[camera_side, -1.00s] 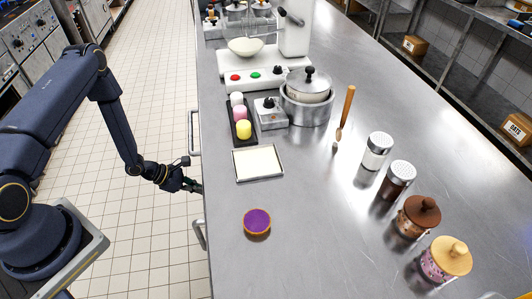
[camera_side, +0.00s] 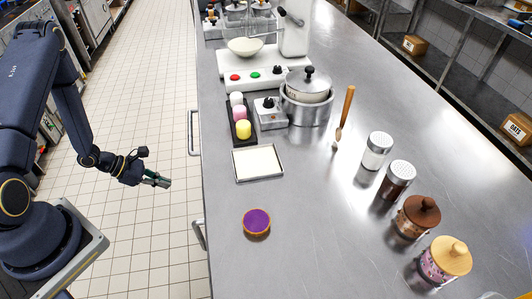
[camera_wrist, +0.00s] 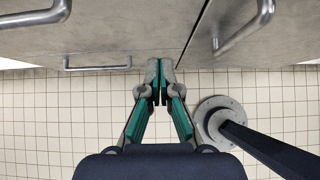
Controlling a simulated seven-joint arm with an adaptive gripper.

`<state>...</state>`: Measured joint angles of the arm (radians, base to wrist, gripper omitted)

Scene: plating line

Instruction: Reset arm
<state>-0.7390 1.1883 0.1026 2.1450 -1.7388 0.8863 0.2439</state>
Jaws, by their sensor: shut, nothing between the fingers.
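My gripper (camera_side: 163,181) hangs over the tiled floor, to the left of the steel counter (camera_side: 300,200) and apart from it. In the wrist view my gripper (camera_wrist: 160,75) is shut and empty, its green-sided fingers together. Behind the fingertips stand the counter's drawer or door fronts (camera_wrist: 130,40). No object is held.
On the counter are a small purple-topped tart (camera_side: 256,221), a square tray (camera_side: 258,163), a tray of colored cups (camera_side: 243,130), a pot (camera_side: 307,100), shakers (camera_side: 377,150) and lidded jars (camera_side: 444,260). Handles (camera_side: 199,236) project from the counter's side. The floor aisle (camera_side: 150,240) is clear.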

